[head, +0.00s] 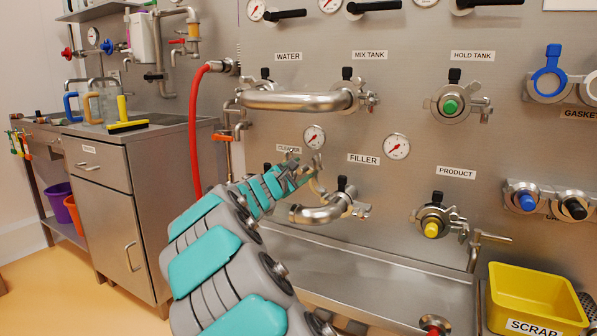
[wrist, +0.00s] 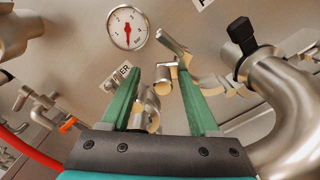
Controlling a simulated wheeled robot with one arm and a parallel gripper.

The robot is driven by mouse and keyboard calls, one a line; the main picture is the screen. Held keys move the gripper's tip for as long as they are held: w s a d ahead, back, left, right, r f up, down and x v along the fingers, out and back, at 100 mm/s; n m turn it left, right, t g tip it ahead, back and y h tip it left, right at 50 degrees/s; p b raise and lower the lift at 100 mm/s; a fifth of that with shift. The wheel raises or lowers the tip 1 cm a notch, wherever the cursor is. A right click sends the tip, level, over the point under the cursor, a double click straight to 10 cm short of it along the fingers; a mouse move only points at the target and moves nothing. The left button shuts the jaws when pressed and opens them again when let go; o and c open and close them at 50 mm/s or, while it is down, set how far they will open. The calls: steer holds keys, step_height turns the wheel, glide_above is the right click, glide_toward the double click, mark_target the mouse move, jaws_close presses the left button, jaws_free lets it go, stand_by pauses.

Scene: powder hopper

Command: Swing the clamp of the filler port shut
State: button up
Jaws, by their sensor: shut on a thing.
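The filler port's metal clamp (wrist: 215,84) stands swung open, its tan inner faces showing beside the bent pipe (wrist: 275,90). In the head view, the clamp's free end (head: 317,160) sticks up left of the FILLER label (head: 363,159). The steel pipe (head: 318,213) runs to the port below that label. My gripper (wrist: 163,75), with green fingers, is shut on the clamp near its free end, where a metal bar (wrist: 172,42) stands out. The fingertips also show in the head view (head: 308,172). My fingers hide part of the clamp.
A black valve handle (wrist: 241,32) stands close to the right of my fingers. A gauge (wrist: 128,27) is on the panel above. The upper pipe (head: 295,100) and red hose (head: 196,130) are nearby. A sink (head: 380,280) lies below, with a yellow scrap bin (head: 530,285) at right.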

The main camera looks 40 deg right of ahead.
steer(key=shift+s+d+r, duration=0.15)
steer(key=shift+d+r, duration=0.05)
steer(key=shift+d, duration=0.05)
